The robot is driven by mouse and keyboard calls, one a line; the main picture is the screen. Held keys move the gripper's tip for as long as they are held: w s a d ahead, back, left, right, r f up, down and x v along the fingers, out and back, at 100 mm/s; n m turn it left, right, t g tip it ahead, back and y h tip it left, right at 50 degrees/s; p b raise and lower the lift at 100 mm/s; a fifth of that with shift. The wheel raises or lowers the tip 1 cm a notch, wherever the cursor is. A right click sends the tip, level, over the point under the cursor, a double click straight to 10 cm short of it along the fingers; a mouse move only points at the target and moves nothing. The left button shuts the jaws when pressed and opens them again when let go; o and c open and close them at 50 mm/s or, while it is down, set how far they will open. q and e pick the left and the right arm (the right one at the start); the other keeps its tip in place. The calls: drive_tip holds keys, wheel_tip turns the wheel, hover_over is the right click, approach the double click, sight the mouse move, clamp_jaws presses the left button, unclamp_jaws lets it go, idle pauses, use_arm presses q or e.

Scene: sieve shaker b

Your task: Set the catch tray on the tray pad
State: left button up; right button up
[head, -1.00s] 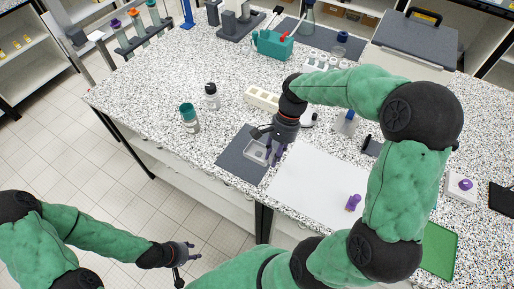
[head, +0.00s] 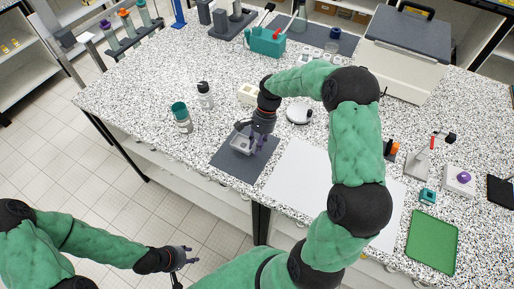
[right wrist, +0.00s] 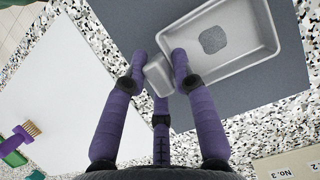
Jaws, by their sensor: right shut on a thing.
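The catch tray (head: 240,145) is a shallow metal tray with a small block-like grip on one side. It is over the dark grey tray pad (head: 232,167) near the table's front edge. My right gripper (head: 252,141) is shut on the tray's grip. In the right wrist view the catch tray (right wrist: 258,55) is level with the pad (right wrist: 270,90) behind it, and the fingers (right wrist: 160,62) pinch the grip from both sides. I cannot tell whether the tray touches the pad. My left gripper (head: 187,267) is empty, fingers apart, off the table's front side.
A white sheet (head: 300,175) lies right of the pad. A teal-capped bottle (head: 182,118) and a dark-capped bottle (head: 205,95) stand to the left. A pale block (head: 247,93) and a round white dish (head: 299,113) are behind. A green mat (head: 432,243) lies at right.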

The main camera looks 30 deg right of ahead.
drive_tip(key=shift+f, duration=0.6)
drive_tip(key=shift+f, duration=0.1)
drive_tip(key=shift+f, duration=0.35)
drive_tip(key=shift+f, duration=0.15)
drive_tip(key=o, duration=0.8)
drive_tip(key=shift+o, duration=0.2)
drive_tip(key=p+v, duration=0.2)
drive_tip(key=v, duration=1.1)
drive_tip(key=shift+a, duration=0.2)
